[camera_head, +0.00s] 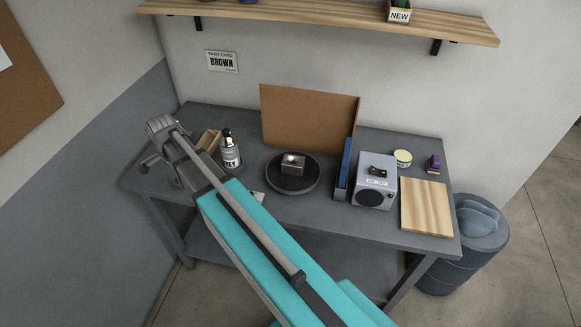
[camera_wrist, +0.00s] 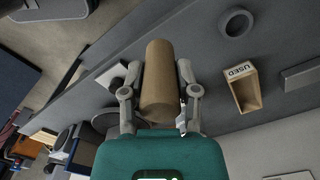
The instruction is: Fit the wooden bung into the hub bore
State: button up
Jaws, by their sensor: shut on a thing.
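The wooden bung (camera_wrist: 158,95) is a plain tan cylinder. In the wrist view my gripper (camera_wrist: 160,68) is shut on it, one finger on each side, and it points out away from the palm. In the head view my gripper is at the left end of the bench, mostly hidden behind my arm, and the bung cannot be made out. A metal block with a dark round opening (camera_head: 293,161) sits on a dark round plate (camera_head: 292,184) mid-bench, well right of my gripper; it may be the hub. A grey ring (camera_wrist: 236,22) lies apart from the bung in the wrist view.
An open wooden box marked USED (camera_wrist: 247,95) and a labelled bottle (camera_head: 230,152) stand near my arm. A brown panel (camera_head: 310,118) stands behind the plate. A blue upright holder (camera_head: 345,168), grey speaker box (camera_head: 374,190) and wooden board (camera_head: 426,206) fill the right side.

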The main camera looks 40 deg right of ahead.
aim_at(292, 165)
jog(key=k, duration=1.7)
jog(key=z, duration=0.7)
jog(key=i, duration=1)
